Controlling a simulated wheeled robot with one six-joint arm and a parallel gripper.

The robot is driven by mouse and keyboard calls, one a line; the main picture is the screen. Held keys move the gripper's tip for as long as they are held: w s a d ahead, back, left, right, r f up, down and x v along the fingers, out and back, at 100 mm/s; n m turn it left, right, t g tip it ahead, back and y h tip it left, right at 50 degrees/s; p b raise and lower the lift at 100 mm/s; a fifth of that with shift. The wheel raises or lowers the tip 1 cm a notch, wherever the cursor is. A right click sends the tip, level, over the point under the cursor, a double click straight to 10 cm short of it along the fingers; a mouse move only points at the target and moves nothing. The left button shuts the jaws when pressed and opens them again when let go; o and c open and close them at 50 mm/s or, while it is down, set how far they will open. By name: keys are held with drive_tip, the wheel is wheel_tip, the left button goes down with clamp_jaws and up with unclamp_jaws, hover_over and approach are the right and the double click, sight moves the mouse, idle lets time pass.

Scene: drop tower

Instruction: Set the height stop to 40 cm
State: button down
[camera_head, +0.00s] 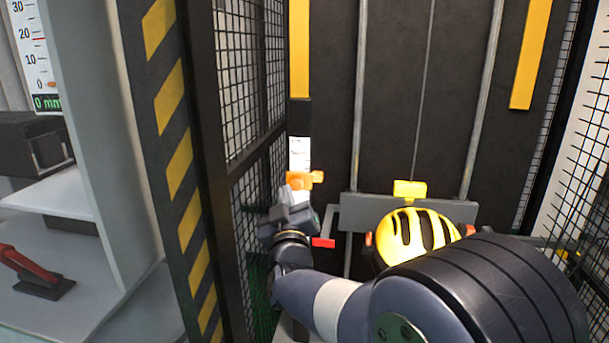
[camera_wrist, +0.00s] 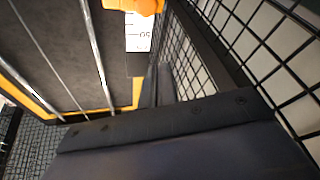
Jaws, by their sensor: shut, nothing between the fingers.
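The height stop is an orange slider (camera_head: 305,179) on a white vertical scale (camera_head: 299,150) at the back left of the tower. My gripper (camera_head: 297,196) is shut and empty, just below and in front of the orange slider. I cannot tell whether it touches it. In the wrist view the orange slider (camera_wrist: 138,6) is at the top edge, cut off, with the white scale (camera_wrist: 138,36) beside it. The scale's figures are too small or tilted to read surely, and part of the scale is hidden behind the slider and gripper.
A yellow helmet with black stripes (camera_head: 412,232) sits by a grey crossbar (camera_head: 352,212) with a yellow block (camera_head: 410,190). Black mesh (camera_head: 240,75) and a striped post (camera_head: 178,165) stand left. A red-handled lever (camera_head: 30,268) lies far left. Vertical rails (camera_head: 359,90) run behind.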

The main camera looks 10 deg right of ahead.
wheel_tip(320, 180, up, 3)
drive_tip(key=p, duration=0.3)
hover_over(293, 185)
drive_tip(key=a, duration=0.2)
drive_tip(key=shift+s+d+f, duration=0.25)
drive_tip(key=shift+s+f, duration=0.05)
drive_tip(key=shift+f, duration=0.3)
drive_tip(key=shift+s+d+f, duration=0.2)
drive_tip(key=shift+s+f, duration=0.05)
drive_tip(key=shift+f, duration=0.35)
drive_tip(key=shift+s+d+f, duration=0.25)
drive_tip(key=shift+s+f, duration=0.05)
drive_tip(key=shift+f, duration=0.3)
drive_tip(key=f+b, duration=0.1)
drive_tip(key=b, duration=0.2)
drive_tip(key=shift+d+f, duration=0.15)
drive_tip(key=shift+f, duration=0.1)
drive_tip(key=shift+r, duration=0.1)
